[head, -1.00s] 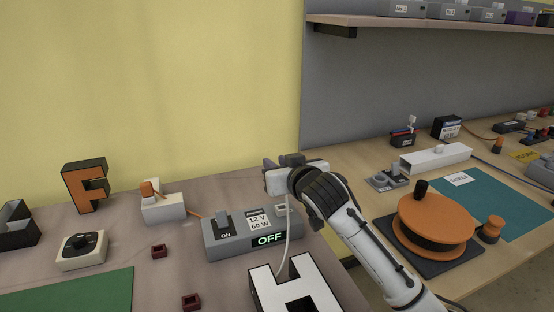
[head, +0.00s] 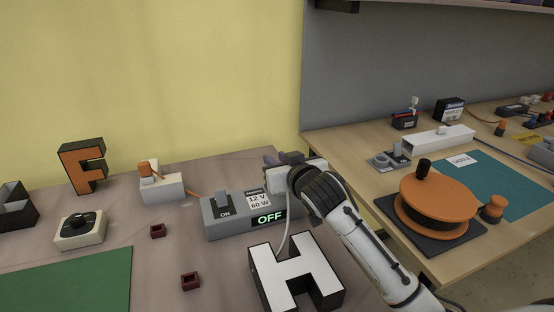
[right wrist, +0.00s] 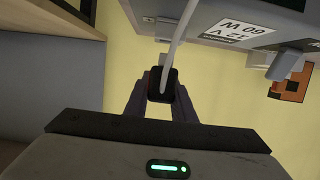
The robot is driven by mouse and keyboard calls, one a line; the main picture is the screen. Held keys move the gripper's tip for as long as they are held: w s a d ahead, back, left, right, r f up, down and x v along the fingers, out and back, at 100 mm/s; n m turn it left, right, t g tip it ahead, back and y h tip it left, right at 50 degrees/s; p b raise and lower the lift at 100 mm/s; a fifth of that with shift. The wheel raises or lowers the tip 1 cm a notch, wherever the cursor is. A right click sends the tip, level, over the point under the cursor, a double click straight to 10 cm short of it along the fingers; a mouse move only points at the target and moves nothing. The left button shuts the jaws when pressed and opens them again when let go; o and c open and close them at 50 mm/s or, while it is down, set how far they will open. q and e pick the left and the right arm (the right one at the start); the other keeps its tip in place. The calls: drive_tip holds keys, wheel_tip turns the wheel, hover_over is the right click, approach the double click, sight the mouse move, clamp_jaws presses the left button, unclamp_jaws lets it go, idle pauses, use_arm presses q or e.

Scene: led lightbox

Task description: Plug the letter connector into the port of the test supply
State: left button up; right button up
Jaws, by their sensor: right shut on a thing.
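The test supply (head: 247,218) is a grey box with an ON rocker switch, a "12 V 60 W" label and a green OFF display. The white letter H (head: 297,277) with black sides lies in front of it. A pale cable (head: 287,234) rises from the H toward my right gripper (head: 272,160). That gripper is shut on the dark letter connector (right wrist: 161,86), which shows between its fingers in the right wrist view. The gripper is at the supply's right end; the supply (right wrist: 255,35) shows upside down beyond the fingers. Whether connector and port touch is unclear. My left gripper is out of view.
An orange letter F (head: 83,167), a white block with an orange knob (head: 162,189) and a dial box (head: 80,231) stand to the left. Small dark red blocks (head: 190,281) lie in front. A second bench with an orange reel (head: 437,208) is on the right.

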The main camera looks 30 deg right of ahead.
drive_tip(key=shift+p, duration=0.5)
idle(0.7)
drive_tip(key=shift+p, duration=0.3)
idle(0.4)
drive_tip(key=shift+f+b, duration=0.65)
drive_tip(key=shift+f, duration=0.75)
idle(0.4)
drive_tip(key=o, duration=0.9)
drive_tip(key=shift+s, duration=0.1)
drive_tip(key=shift+o, duration=1)
drive_tip(key=shift+f, duration=0.1)
